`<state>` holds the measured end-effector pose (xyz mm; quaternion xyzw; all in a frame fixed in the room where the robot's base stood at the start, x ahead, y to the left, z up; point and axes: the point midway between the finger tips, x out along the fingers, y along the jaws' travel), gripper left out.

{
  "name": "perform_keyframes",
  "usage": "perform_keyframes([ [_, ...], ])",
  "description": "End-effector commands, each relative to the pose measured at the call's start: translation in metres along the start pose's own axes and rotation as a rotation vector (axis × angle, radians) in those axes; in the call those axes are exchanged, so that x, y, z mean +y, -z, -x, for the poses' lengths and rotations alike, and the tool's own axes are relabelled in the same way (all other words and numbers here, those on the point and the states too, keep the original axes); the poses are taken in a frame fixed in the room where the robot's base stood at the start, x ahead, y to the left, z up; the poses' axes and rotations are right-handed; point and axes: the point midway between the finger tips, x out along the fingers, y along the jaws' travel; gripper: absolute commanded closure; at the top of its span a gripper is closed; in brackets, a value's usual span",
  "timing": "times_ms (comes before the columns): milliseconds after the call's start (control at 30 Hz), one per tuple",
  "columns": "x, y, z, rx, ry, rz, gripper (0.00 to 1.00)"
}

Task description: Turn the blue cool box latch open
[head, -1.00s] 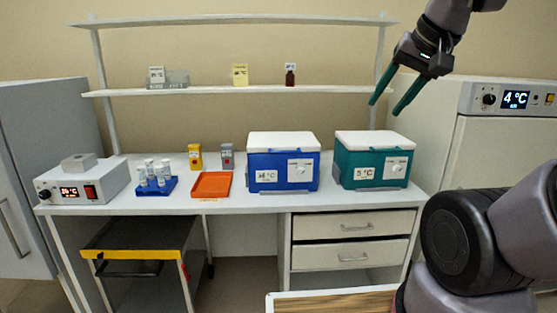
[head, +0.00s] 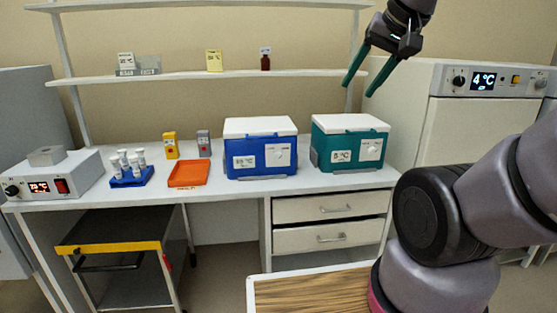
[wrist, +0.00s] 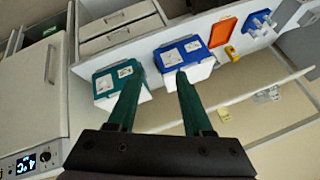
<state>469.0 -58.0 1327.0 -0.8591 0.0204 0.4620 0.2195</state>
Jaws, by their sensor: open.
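The blue cool box (head: 260,163) stands on the bench with its white lid (head: 260,126) closed. A white latch plate (head: 278,155) is on the right of its front, beside a label; the latch's exact angle is too small to tell. My gripper (head: 361,88) is open and empty, its green fingers held high above the teal cool box (head: 345,152), to the right of the blue one. In the wrist view the fingers (wrist: 153,75) are spread, and the blue cool box (wrist: 190,50) shows beyond them, apart from them.
An orange tray (head: 188,174), a blue rack of tubes (head: 132,177) and a heater box (head: 55,175) stand left on the bench. A shelf (head: 200,76) runs behind. A cart (head: 115,260) is below left, and a 4 °C cabinet (head: 485,110) stands right.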

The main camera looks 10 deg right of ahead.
Motion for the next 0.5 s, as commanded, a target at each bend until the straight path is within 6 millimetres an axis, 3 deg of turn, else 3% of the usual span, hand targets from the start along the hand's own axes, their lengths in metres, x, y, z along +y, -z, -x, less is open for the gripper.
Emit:
perform_keyframes([
  [33,0.000,0.000,0.000,0.001,0.000,0.000,0.31],
  [67,-0.001,0.001,-0.001,0.002,0.000,0.000,0.24],
  [233,-0.011,0.028,-0.026,0.042,0.011,-0.010,0.24],
  [500,-0.042,0.113,-0.123,0.228,0.053,-0.077,0.24],
])
